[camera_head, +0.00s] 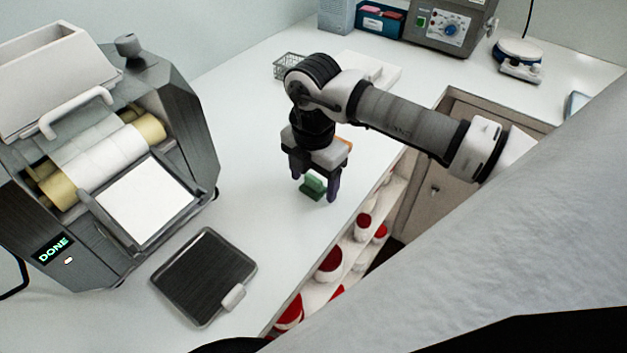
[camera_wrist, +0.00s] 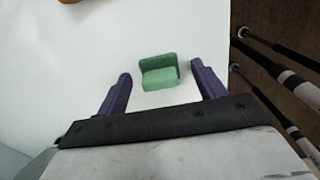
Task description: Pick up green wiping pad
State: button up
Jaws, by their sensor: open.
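The green wiping pad (camera_head: 313,188) is on the white counter near its edge, below my gripper (camera_head: 314,192). In the wrist view the pad (camera_wrist: 159,73) is a small green block with a raised darker back part. My gripper (camera_wrist: 162,84) is open there, its two purple fingers apart. The pad lies between and slightly beyond the fingertips in that view, with clear gaps on both sides. No contact shows. How far the fingertips are above the counter is hard to tell.
A grey mill (camera_head: 150,130) with a lit "DONE" display stands at left. A dark tray (camera_head: 205,275) lies before it. A wire basket (camera_head: 288,66) is behind my arm. Shelves with red-and-white jars (camera_head: 330,262) are below the counter edge. An orange thing (camera_head: 346,144) is behind my gripper.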

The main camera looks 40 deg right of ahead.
jog(key=shift+f, duration=0.1)
jog(key=shift+c, duration=0.4)
jog(key=c, duration=1)
notch_tip(320, 180, up, 18)
jog(key=p, duration=0.8)
